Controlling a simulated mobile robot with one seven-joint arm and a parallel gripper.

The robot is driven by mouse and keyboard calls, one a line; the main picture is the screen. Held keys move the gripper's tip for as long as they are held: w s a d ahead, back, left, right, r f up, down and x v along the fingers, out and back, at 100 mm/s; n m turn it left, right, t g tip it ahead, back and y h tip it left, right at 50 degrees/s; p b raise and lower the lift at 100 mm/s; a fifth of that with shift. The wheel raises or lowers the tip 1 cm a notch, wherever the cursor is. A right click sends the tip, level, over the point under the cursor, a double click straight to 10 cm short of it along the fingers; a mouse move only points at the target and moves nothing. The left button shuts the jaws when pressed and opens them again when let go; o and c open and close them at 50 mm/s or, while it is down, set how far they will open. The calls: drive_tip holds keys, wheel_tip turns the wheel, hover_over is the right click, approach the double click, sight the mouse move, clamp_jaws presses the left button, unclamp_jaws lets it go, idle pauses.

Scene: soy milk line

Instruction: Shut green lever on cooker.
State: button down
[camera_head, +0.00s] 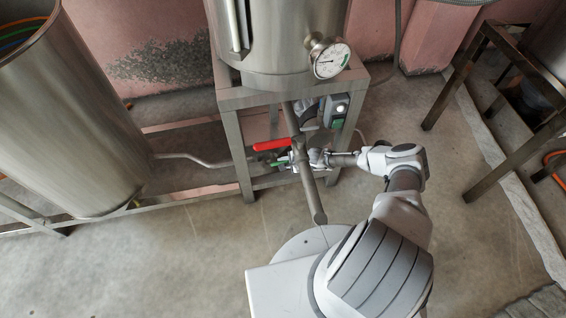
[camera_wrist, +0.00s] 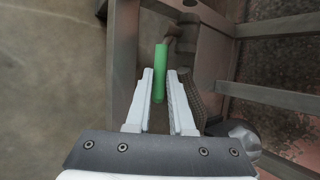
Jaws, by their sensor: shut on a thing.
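The green lever (camera_wrist: 161,62) shows in the wrist view as a straight green bar, its near end between the two pale fingers of my gripper (camera_wrist: 160,74). My gripper is shut on it. The lever's far end meets a dark valve fitting. In the head view my gripper (camera_head: 299,159) is beside the pipe under the steel cooker (camera_head: 278,45), and only a small bit of the green lever (camera_head: 282,164) shows there. A red lever (camera_head: 272,145) lies just above it, pointing left.
The steel stand (camera_head: 237,145) frames the space around the valve. A down-sloping pipe (camera_head: 312,190) passes close to my gripper. A switch box (camera_head: 338,108) and a gauge (camera_head: 331,61) are above. A large steel tank (camera_head: 65,115) stands at left; the floor in front is clear.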

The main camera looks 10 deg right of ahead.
drive_tip(key=shift+a, duration=0.1)
drive_tip(key=shift+s+a+r+h+b, duration=0.15)
drive_tip(key=shift+r+h+b, duration=0.25)
drive_tip(key=shift+h+b, duration=0.3)
drive_tip(key=c, duration=0.8)
unclamp_jaws()
drive_tip(key=shift+r, duration=0.1)
